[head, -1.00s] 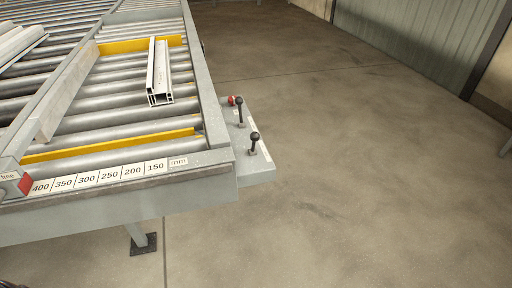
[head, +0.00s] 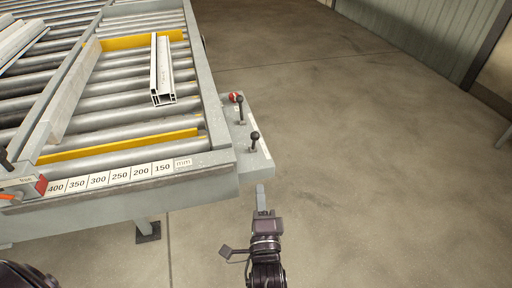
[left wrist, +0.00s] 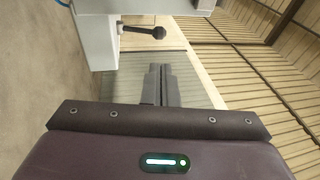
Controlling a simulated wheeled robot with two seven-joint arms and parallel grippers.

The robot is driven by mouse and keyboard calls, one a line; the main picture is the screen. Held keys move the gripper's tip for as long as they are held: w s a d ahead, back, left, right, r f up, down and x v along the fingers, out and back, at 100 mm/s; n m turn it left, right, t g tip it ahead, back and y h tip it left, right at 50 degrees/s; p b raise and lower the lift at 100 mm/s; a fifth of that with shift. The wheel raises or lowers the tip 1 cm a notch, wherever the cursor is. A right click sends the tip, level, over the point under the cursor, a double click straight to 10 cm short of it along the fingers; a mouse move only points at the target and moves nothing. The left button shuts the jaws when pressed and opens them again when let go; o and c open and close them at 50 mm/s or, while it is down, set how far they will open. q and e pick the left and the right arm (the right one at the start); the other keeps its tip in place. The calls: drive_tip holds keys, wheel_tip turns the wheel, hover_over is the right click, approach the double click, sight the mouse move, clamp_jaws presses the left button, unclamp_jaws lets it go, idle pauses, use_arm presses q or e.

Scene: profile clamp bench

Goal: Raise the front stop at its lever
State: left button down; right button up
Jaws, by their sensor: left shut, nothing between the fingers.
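Two black ball-topped levers stand on the grey side plate at the bench's right edge: a nearer lever (head: 254,139) and a farther lever (head: 240,106). A yellow bar (head: 120,146) lies across the rollers near the front rail; a second yellow bar (head: 125,42) crosses farther back. My left gripper (head: 260,190) is shut and empty, just in front of the side plate's near corner, apart from the levers. In the left wrist view, the closed fingers (left wrist: 160,84) point toward a black-knobbed lever (left wrist: 155,33) above them; which lever this is I cannot tell. My right gripper is not seen.
A pale hollow profile (head: 162,75) lies on the rollers (head: 110,103). A red button (head: 235,97) sits beside the farther lever. A front rail carries a millimetre scale (head: 120,176). A red-ended block (head: 41,186) is at its left end. The floor (head: 370,150) to the right is clear.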

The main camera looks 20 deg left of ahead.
sight(255, 140)
use_arm(q)
drive_tip(key=shift+w, duration=0.1)
drive_tip(key=p+x, duration=0.3)
drive_tip(key=x, duration=0.9)
drive_tip(key=shift+w+a+r, duration=0.15)
drive_tip(key=shift+w, duration=0.15)
drive_tip(key=shift+w+a, duration=0.2)
drive_tip(key=shift+w, duration=0.35)
